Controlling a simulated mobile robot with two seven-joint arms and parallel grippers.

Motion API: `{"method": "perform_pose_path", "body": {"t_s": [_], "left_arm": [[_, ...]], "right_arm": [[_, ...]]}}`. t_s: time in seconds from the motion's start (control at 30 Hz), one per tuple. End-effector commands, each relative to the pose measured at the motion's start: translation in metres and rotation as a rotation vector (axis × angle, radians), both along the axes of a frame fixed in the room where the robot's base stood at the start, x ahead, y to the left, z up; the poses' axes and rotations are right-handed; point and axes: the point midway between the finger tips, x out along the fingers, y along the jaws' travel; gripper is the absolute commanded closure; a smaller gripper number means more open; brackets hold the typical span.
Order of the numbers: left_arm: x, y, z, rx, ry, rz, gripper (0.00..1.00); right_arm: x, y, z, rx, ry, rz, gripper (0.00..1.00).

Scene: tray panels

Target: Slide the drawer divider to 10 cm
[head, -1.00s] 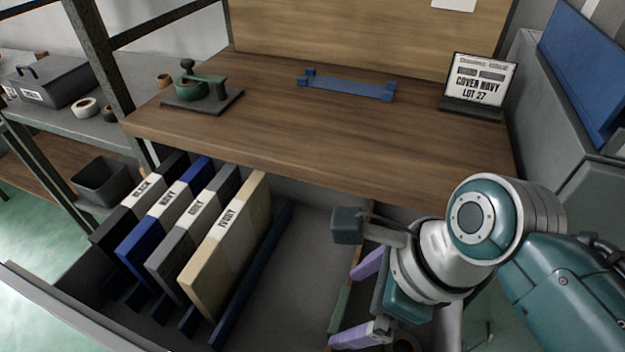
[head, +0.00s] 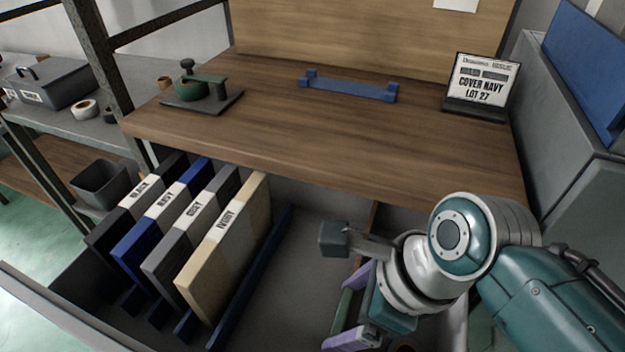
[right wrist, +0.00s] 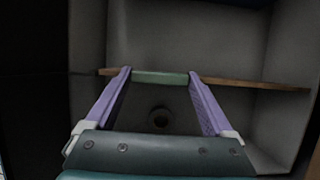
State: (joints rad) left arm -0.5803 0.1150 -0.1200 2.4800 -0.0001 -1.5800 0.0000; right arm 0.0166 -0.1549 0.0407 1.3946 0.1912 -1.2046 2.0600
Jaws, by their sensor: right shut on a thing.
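The drawer divider is a thin brown wooden board (right wrist: 265,85) with a green grip section (right wrist: 160,78) at its middle. It stands across the open drawer, and its far wooden end (head: 373,216) shows below the bench edge in the head view. My right gripper (head: 341,313) reaches down into the drawer. Its two purple fingers (right wrist: 159,76) are set wide apart and shut on the two ends of the green section. My right wrist hides part of the divider in the head view. My left gripper is in neither view.
Labelled panels, black, navy, grey and ivory (head: 225,250), stand in slots at the drawer's left. Bare drawer floor (head: 285,290) lies between them and the divider. A round dark thing (right wrist: 160,117) lies beyond the divider. The wooden bench (head: 330,130) overhangs the drawer's back.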

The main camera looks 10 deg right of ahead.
Motion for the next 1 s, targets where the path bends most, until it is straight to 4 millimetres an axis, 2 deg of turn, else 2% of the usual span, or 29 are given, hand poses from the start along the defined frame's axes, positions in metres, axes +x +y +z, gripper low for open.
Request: {"method": "perform_pose_path", "body": {"t_s": [0.07, 0.4, 0.63, 0.83, 1.0], "left_arm": [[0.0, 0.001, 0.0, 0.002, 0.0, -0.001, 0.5], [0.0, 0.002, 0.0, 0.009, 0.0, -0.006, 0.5], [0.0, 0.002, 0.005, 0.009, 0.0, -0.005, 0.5], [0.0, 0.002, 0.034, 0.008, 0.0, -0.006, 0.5], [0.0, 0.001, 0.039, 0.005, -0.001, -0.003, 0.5]], "right_arm": [[0.0, 0.0, 0.0, 0.0, 0.0, 0.0, 0.61], [0.0, 0.0, 0.0, 0.001, 0.0, 0.0, 0.99], [-0.002, -0.003, 0.002, 0.002, 0.003, -0.001, 1.0], [-0.022, -0.03, 0.006, 0.002, 0.008, 0.0, 1.0], [-0.029, -0.041, 0.001, 0.001, 0.003, 0.001, 1.0]]}}
